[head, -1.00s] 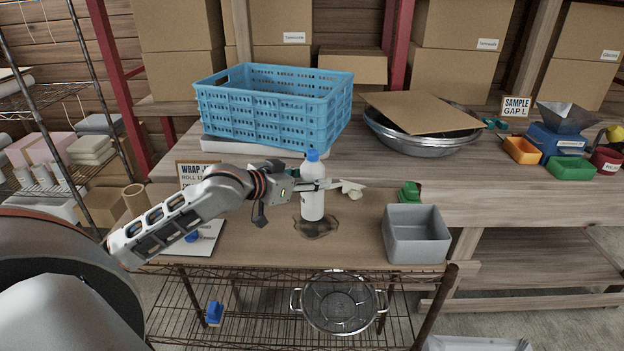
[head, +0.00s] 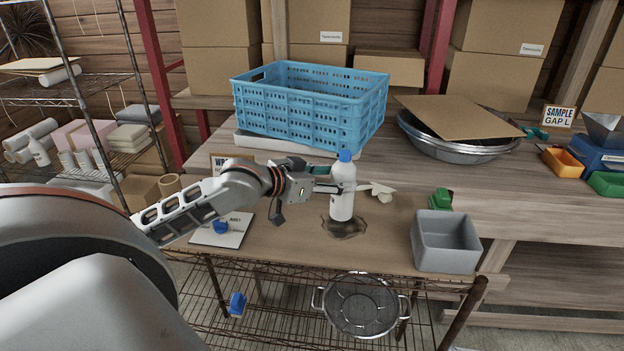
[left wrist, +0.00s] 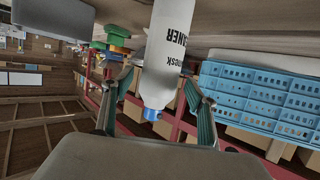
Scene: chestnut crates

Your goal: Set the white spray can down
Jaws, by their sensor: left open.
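The white spray can (head: 342,200) has a blue cap and stands upright on the wooden top of the wire cart (head: 285,240), at the back edge of a dark stain (head: 347,230). My left gripper (head: 334,186) is at the can's upper body, its fingers level. In the left wrist view the can (left wrist: 168,50) lies between the two spread fingers (left wrist: 158,85), with visible gaps on both sides and dark lettering on its side. The can's contact with the top is hard to see exactly. My right gripper is not in view.
A grey bin (head: 445,250) stands right of the can, with a green object (head: 440,199) behind it. A blue crate (head: 300,115) sits on the bench behind. A white board (head: 215,238) lies at left.

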